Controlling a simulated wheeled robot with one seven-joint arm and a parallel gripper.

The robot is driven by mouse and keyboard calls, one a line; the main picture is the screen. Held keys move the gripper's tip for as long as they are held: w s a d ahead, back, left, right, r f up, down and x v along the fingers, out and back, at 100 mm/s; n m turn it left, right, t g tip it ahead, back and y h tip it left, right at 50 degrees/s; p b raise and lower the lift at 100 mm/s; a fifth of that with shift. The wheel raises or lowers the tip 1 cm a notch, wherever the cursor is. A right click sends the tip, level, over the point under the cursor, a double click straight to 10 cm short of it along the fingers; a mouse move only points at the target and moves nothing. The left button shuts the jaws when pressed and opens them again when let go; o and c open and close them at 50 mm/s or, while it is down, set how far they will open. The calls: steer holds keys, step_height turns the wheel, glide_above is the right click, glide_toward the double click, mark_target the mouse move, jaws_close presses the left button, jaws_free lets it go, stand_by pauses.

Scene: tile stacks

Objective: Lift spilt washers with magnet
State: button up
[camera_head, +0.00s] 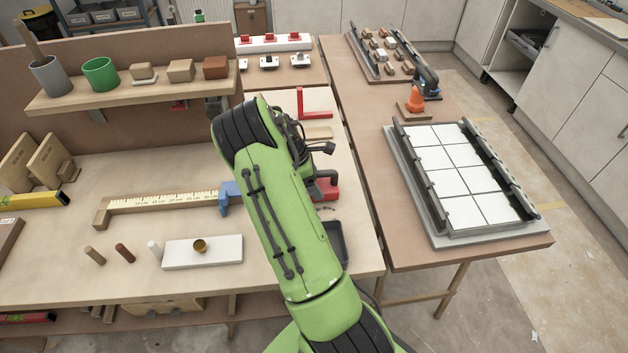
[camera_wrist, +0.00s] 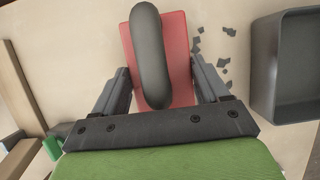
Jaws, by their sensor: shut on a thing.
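The magnet is a red block with a thick dark grey handle; it fills the middle of the wrist view (camera_wrist: 178,75). My gripper (camera_wrist: 163,72) is shut on it, one finger on each side. In the head view the magnet (camera_head: 327,188) shows partly behind my green arm. The washers (camera_wrist: 227,62) are small dark grey pieces scattered on the table just right of the magnet; they also show as specks in the head view (camera_head: 328,209). I cannot tell whether the magnet touches the table. A dark grey tray (camera_wrist: 257,65) stands right of the washers; my arm partly hides it in the head view (camera_head: 336,240).
A wooden ruler (camera_head: 165,201) with a blue end piece lies left of my arm. A white board (camera_head: 215,253) with a brass ring is nearer the front. A red square (camera_head: 302,108) lies behind. A tile rack (camera_head: 440,235) stands on the right table.

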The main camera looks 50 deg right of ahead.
steer(key=shift+s+a, duration=1.6)
steer(key=shift+s, duration=0.3)
steer(key=shift+s+a, duration=1.55)
steer(key=shift+s, duration=0.3)
stand_by(2.0)
steer(key=shift+r, duration=0.1)
stand_by(0.4)
step_height(320, 180, up, 7)
steer(key=p, duration=0.6)
steer(key=shift+p, duration=0.3)
